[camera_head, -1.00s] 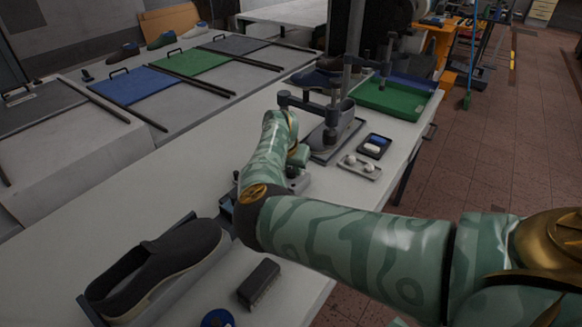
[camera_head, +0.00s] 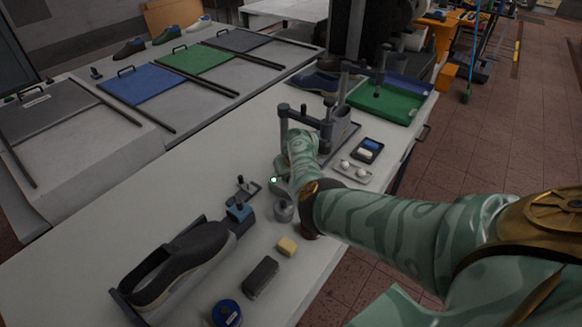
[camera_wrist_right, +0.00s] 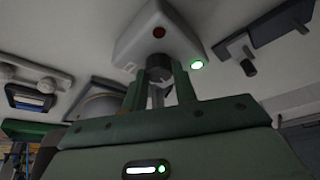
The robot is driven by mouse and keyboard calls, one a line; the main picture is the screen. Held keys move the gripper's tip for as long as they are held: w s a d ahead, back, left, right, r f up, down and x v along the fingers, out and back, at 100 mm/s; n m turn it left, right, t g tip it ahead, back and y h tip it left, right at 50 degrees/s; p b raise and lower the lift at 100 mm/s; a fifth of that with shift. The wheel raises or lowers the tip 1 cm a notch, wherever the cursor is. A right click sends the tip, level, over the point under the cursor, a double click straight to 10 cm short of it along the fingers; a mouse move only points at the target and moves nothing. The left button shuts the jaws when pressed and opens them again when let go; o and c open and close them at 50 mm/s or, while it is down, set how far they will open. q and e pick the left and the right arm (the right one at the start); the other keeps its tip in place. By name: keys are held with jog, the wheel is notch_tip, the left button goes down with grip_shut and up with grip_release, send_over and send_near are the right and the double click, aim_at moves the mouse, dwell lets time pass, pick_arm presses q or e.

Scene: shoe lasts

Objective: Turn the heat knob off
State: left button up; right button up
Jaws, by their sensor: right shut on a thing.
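The heat knob (camera_wrist_right: 157,69) is a dark, short cylinder on a pale grey box (camera_wrist_right: 139,38) in the right wrist view. The box carries a dark red lamp and a lit green-white lamp. My right gripper (camera_wrist_right: 158,88) has its two fingers on either side of the knob and is shut on it. In the head view my right gripper (camera_head: 283,166) is at the worktable, left of a grey post press (camera_head: 336,135); the hand and forearm hide most of the box and knob there. My left gripper is not in view.
Near the hand are a round grey pot (camera_head: 284,211), a blue-topped device (camera_head: 240,212), a yellow block (camera_head: 287,246), a dark brush (camera_head: 261,277) and a shoe (camera_head: 184,266) in a holder. A green tray (camera_head: 388,102) lies beyond. The table's left middle is clear.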

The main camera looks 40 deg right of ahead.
jog(key=shift+d+n+y+p, duration=0.1)
jog(key=shift+n+y+p, duration=0.5)
jog(key=shift+n, duration=1.1)
jog(key=o, duration=1)
jog(key=shift+r, duration=0.1)
jog(key=p+v, duration=0.3)
jog(key=v, duration=0.2)
jog(key=p+v, duration=0.4)
jog(key=v, duration=0.1)
jog(key=p+v, duration=0.4)
jog(key=v, duration=0.2)
jog(key=shift+s+d, duration=0.1)
jog(key=shift+s, duration=0.2)
